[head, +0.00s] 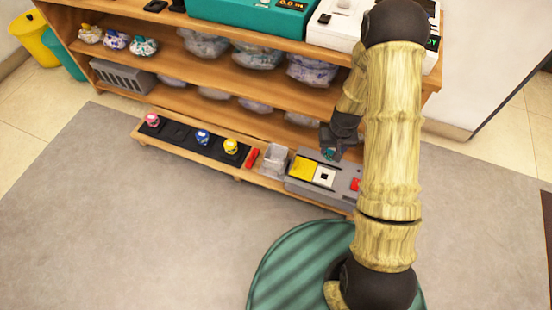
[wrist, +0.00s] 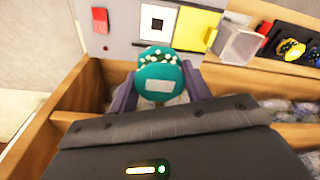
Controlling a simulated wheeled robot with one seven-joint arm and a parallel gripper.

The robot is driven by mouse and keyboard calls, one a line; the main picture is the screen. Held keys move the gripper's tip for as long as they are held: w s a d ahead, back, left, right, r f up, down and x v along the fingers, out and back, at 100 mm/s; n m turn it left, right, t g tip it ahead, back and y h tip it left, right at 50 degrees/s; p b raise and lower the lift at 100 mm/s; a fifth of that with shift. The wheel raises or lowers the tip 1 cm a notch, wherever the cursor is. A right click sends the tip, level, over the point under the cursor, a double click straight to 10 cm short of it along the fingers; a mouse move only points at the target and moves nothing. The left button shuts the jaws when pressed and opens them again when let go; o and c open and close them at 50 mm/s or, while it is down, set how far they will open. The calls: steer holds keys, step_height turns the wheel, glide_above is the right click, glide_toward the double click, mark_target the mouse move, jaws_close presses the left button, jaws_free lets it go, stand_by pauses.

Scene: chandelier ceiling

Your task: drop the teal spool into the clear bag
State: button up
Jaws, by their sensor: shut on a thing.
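The teal spool (wrist: 161,75), with white dots on its top and a pale label, sits between the fingers of my gripper (wrist: 158,88) in the wrist view. My gripper is shut on it. In the head view my gripper (head: 328,150) is above the right part of the low bench, over the back edge of a grey device (head: 340,178), and only a little teal shows. A clear, open-topped container that looks like the clear bag (head: 274,160) stands on the bench left of the device and apart from my gripper. It also shows in the wrist view (wrist: 238,48).
Left of the clear bag lie a red item (head: 252,158) and a black tray (head: 178,133) with yellow, blue and pink spools. The shelf (head: 190,58) behind holds several filled bags. The floor in front is clear.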

step_height(320, 180, up, 16)
steer(key=w+p, duration=0.1)
steer(key=p, duration=0.6)
steer(key=shift+w+r+m, duration=0.2)
steer(key=shift+w+m, duration=0.15)
steer(key=shift+m, duration=0.05)
